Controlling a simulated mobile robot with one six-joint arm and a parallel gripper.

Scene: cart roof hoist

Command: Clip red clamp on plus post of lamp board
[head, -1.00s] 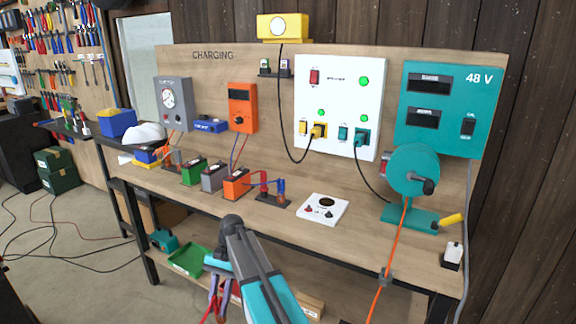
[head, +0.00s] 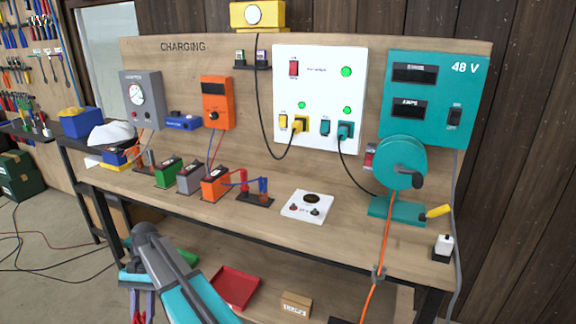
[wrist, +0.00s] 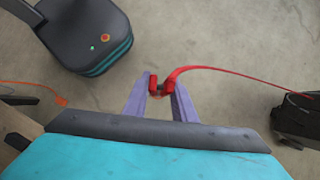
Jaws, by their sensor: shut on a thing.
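My gripper (wrist: 160,100) is shut on the red clamp (wrist: 160,84) in the wrist view, with a red cable (wrist: 225,69) running from it to the right. The clamp hangs over the floor, apart from the bench. In the head view my gripper (head: 142,306) is low at the left, below and in front of the bench edge; its fingertips run near the frame's bottom. The lamp board (head: 300,217) is a white plate on the bench top with a dark round lamp, a red post (head: 294,208) and a black post (head: 316,212). Nothing is clipped on either post.
Batteries (head: 214,188) and a small stand with red and blue clamps (head: 256,197) sit left of the lamp board. A teal reel (head: 401,163) with an orange cable stands to its right. The bench top in front of the board is clear. A red tray (head: 235,287) lies on the lower shelf.

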